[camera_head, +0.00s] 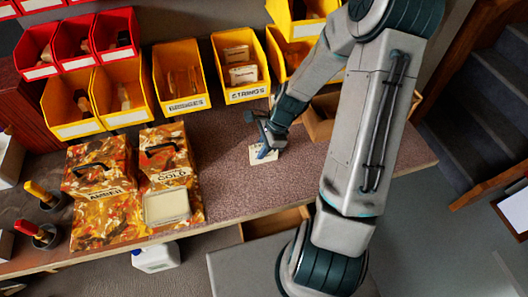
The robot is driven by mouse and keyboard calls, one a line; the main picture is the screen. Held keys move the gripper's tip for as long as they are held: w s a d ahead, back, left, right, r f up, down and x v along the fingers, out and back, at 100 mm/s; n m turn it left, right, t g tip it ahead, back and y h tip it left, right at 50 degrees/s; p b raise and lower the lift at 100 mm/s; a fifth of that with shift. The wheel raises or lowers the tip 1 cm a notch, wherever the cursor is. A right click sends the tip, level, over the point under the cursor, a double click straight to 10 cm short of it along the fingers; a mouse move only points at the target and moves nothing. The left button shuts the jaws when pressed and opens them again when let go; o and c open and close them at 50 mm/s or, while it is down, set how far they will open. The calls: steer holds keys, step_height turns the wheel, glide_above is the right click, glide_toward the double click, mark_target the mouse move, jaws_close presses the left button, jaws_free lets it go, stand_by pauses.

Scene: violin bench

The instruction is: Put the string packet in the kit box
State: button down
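A small pale flat packet (256,157), which looks like the string packet, is at the bench top below the label of the STRINGS bin. My gripper (264,150) points down right over it, with a blue finger in front of it. I cannot tell whether the fingers grip the packet or only stand at it. An open brown box (318,130), which may be the kit box, stands on the bench to the right of my gripper. My arm hides much of it, and its inside is mostly out of sight.
The yellow STRINGS bin (240,92) holds more pale packets; the BRIDGES bin (186,103) is beside it. Two patterned boxes, AMBER (100,205) and GOLD (165,150), stand at left, a pale tray (166,207) on GOLD. The mid-bench (225,185) is clear.

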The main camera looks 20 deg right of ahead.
steer(key=shift+r, duration=0.15)
steer(key=shift+r, duration=0.55)
steer(key=v, duration=0.3)
steer(key=shift+s+r, duration=0.2)
steer(key=shift+r, duration=0.05)
steer(key=s+d+r, duration=0.5)
steer(key=d+r, duration=0.1)
steer(key=d, duration=0.2)
steer(key=w+d+r+m+t+h+b, duration=0.2)
steer(key=w+d+r+m+b, duration=0.2)
steer(key=w+d+m+b, duration=0.35)
steer(key=w+d+r+m+t+h+b, duration=0.2)
steer(key=w+d+r+m+b, duration=0.25)
steer(key=w+d+m, duration=0.45)
steer(key=shift+m, duration=0.75)
steer(key=f+b, duration=0.1)
steer(key=f, duration=0.5)
steer(key=s+f+b, duration=0.1)
steer(key=f, duration=0.5)
steer(key=s+a+f+b, duration=0.1)
steer(key=f, duration=0.5)
steer(key=shift+s+f+b, duration=0.1)
steer(key=shift+s+b, duration=0.15)
steer(key=shift+b, duration=0.05)
steer(key=shift+f, duration=0.1)
